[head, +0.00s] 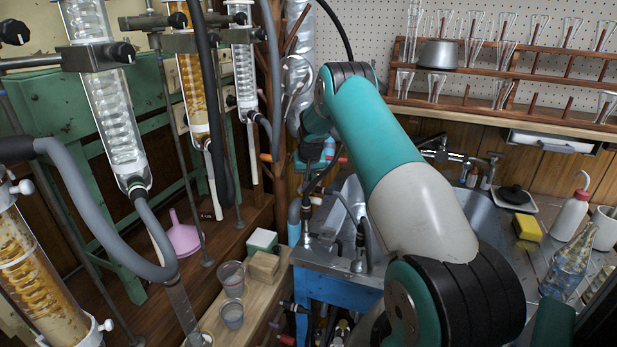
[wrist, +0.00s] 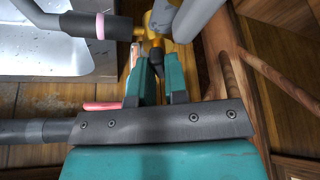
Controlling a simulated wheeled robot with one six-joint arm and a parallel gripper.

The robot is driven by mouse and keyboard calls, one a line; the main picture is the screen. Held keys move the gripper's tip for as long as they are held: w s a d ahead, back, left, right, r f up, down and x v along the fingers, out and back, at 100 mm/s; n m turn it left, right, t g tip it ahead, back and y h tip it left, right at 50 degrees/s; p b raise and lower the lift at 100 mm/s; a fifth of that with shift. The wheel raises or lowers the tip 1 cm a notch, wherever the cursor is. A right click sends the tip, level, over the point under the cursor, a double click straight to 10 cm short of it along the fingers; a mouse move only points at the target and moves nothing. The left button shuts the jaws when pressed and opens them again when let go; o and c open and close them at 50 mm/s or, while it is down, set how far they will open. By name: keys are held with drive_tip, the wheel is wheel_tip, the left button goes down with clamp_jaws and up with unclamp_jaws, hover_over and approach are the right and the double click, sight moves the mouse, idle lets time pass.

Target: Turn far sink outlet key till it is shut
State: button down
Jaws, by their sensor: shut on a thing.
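My gripper (wrist: 157,68) is at the far left corner of the sink. In the wrist view its two teal fingers are shut on a small dark key, the far sink outlet key (wrist: 156,58), at a brass fitting (wrist: 150,46). The fingers hide most of the key, and I cannot tell its exact angle. In the head view my gripper (head: 318,158) is small and partly covered by the arm and hoses; the key cannot be made out there. The metal sink (head: 480,215) also shows in the wrist view (wrist: 50,55).
Grey hoses (wrist: 185,20) run close to the fingers, and a wooden post (wrist: 225,60) stands to their right. A pink-red handle (wrist: 103,105) lies left of the fingers. Glass condensers (head: 110,110) stand at left; a wash bottle (head: 571,210) and yellow sponge (head: 527,227) stand right of the sink.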

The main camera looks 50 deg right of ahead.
drive_tip(key=m+h, duration=0.1)
drive_tip(key=m, duration=0.1)
drive_tip(key=shift+m+g, duration=0.4)
drive_tip(key=c, duration=1.1)
unclamp_jaws()
drive_tip(key=shift+c, duration=0.2)
drive_tip(key=b+v, duration=0.1)
drive_tip(key=v, duration=0.6)
drive_tip(key=shift+r, duration=0.3)
drive_tip(key=shift+a, duration=0.1)
